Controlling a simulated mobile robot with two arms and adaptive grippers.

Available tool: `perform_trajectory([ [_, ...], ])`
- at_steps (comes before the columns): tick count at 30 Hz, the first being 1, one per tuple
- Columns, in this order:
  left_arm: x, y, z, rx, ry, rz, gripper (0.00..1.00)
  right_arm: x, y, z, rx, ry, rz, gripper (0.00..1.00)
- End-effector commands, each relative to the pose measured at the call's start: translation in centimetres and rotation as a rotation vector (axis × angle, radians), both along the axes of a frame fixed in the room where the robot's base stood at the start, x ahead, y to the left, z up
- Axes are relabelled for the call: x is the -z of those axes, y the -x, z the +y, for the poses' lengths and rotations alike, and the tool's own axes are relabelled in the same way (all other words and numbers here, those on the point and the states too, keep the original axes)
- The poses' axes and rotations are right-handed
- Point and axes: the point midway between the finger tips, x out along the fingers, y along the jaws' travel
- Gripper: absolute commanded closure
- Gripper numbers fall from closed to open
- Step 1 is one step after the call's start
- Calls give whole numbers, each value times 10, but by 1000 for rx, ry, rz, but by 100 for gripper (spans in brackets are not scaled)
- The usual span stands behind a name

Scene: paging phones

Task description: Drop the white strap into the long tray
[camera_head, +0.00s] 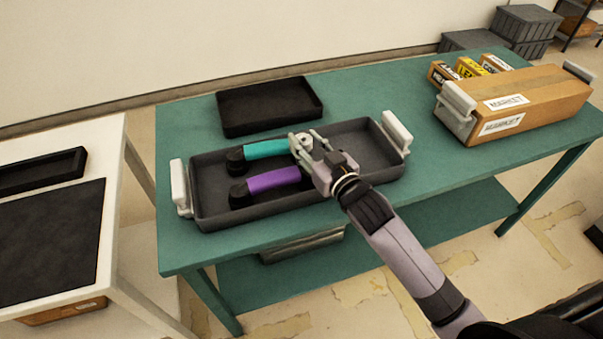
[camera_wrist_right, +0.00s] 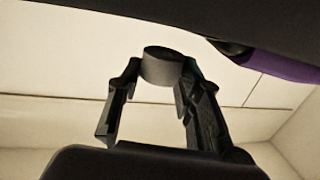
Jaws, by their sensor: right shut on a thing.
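My right gripper (camera_head: 303,146) is over the long dark grey tray (camera_head: 215,215) with white end handles. It is shut on the white strap, a small pale roll (camera_head: 302,140) between its fingers. In the right wrist view the strap (camera_wrist_right: 161,66) looks grey in shade and sits between the two fingertips (camera_wrist_right: 160,80). The gap between strap and tray floor cannot be told. In the tray, left of the gripper, lie a teal piece (camera_head: 268,149) and a purple piece (camera_head: 273,181), each with a black end. My left gripper is not in view.
A shallow black tray (camera_head: 270,104) lies behind on the green table (camera_head: 440,172). A long cardboard box (camera_head: 535,92) and small labelled boxes (camera_head: 470,69) stand at the right. A white table (camera_head: 118,190) at the left holds a black mat (camera_head: 45,240) and narrow black tray (camera_head: 40,172).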

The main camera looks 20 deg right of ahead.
Motion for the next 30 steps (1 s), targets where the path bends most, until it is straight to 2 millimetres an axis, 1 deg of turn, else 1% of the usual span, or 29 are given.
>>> perform_trajectory([
  [4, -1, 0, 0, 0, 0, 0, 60, -1, 0, 0, 0, 0, -1, 80],
  [5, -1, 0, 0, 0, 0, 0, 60, -1, 0, 0, 0, 0, -1, 65],
  [15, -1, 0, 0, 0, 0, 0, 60, -1, 0, 0, 0, 0, 0, 43],
  [25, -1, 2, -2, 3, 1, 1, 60, -1, 2, 0, 0, 0, 0, 43],
  [28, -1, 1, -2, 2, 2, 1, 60, 0, 10, -2, 0, 0, 2, 43],
  [30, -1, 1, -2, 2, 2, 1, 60, -1, 19, -5, 0, 0, 2, 43],
])
